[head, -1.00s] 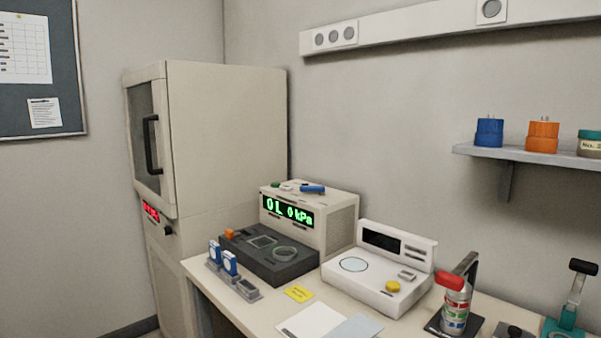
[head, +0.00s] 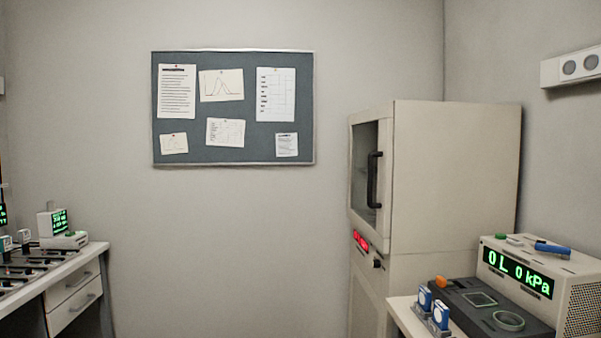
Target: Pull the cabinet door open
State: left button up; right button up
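The tall beige cabinet (head: 455,180) stands against the wall at the right in the head view. Its upper door (head: 386,165), with a dark glass window, is on the side that faces left and looks shut. A black vertical handle (head: 374,180) is on the door. A red lit display (head: 361,241) and a dark knob (head: 377,264) sit below the door. Neither of my grippers shows in this view.
A bench with drawers (head: 75,295) is at the left. A pinboard (head: 235,152) hangs on the wall. Open room lies between the benches.

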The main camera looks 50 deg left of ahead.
aim_at(379, 235)
jog(key=u, duration=1.15)
jog(key=i+j, duration=0.8)
jog(key=i, duration=0.15)
jog(key=i+j+z, duration=0.1)
jog(key=i+j, duration=0.7)
jog(key=i, duration=0.1)
